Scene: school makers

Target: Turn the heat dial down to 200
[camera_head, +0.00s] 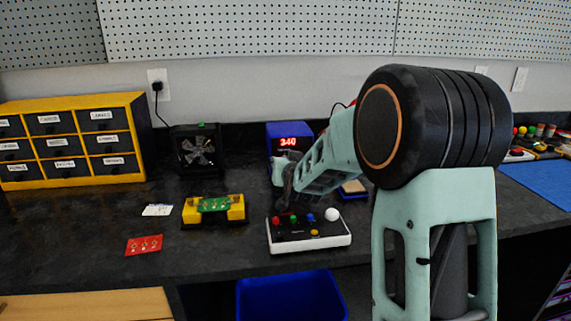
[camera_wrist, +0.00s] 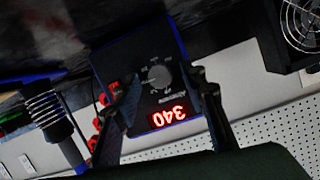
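The soldering station (camera_head: 288,127) is a blue box with a black front at the back of the bench. Its red display (camera_head: 288,142) reads 340. In the wrist view the station (camera_wrist: 120,52) appears upside down, with the display (camera_wrist: 169,116) also reading 340. The grey round heat dial (camera_wrist: 159,76) is on its front, with small markings around it. My gripper (camera_wrist: 166,78) is open, its two dark fingers on either side of the dial in the picture, with no contact visible. In the head view my gripper (camera_head: 284,187) is in front of the station and hides the dial.
A white control box (camera_head: 310,240) with coloured buttons lies below my forearm. A yellow holder with a green board (camera_head: 214,204), a fan (camera_head: 197,150) and yellow-framed drawers (camera_head: 75,140) stand left. A coiled iron holder (camera_wrist: 42,106) is beside the station. A blue bin (camera_head: 290,297) is below.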

